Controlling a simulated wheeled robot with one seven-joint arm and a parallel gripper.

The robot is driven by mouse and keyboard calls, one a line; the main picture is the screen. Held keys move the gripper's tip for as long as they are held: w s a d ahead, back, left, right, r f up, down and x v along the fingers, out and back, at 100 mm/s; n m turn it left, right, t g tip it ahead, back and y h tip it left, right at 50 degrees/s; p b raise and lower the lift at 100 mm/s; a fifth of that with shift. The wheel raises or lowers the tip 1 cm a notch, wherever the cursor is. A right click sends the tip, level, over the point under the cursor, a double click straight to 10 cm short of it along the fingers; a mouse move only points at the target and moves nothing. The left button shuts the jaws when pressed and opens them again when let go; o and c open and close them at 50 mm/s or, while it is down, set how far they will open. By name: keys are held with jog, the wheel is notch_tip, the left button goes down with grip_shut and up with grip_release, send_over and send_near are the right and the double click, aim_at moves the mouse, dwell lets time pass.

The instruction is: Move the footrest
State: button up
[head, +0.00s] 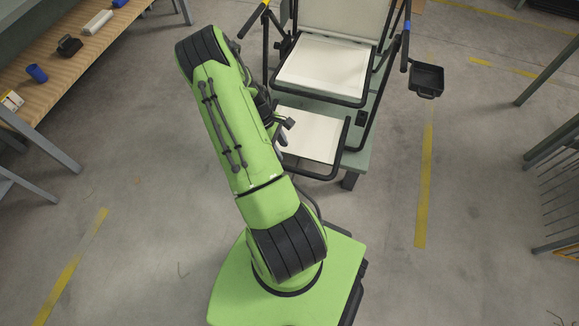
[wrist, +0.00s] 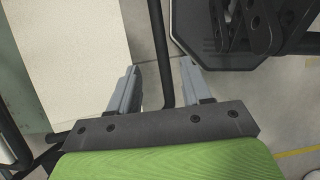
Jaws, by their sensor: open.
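The footrest (head: 312,135) is the low cream panel in a black tube frame, below the lounger's seat (head: 325,68). In the head view my gripper (head: 284,130) is at the footrest's left edge, partly hidden by my arm. In the wrist view the cream panel (wrist: 70,55) fills the upper left. A black tube (wrist: 160,45) beside it runs down between the two grey fingers of my gripper (wrist: 159,68). The fingers are apart, with visible gaps on both sides of the tube. I cannot tell how deep the tube sits between them.
The lounger stands on a green-grey platform (head: 358,158). A black tray (head: 427,79) is at its right. A wooden workbench (head: 50,65) with small items is at the left. In the wrist view a dark plate with linkages (wrist: 215,35) is close to the right finger. Floor in front is clear.

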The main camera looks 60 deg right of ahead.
aim_at(291, 167)
jog(key=b+x, duration=0.2)
jog(key=x, duration=0.7)
jog(key=shift+f, duration=0.3)
jog(key=shift+c, duration=0.4)
grip_shut()
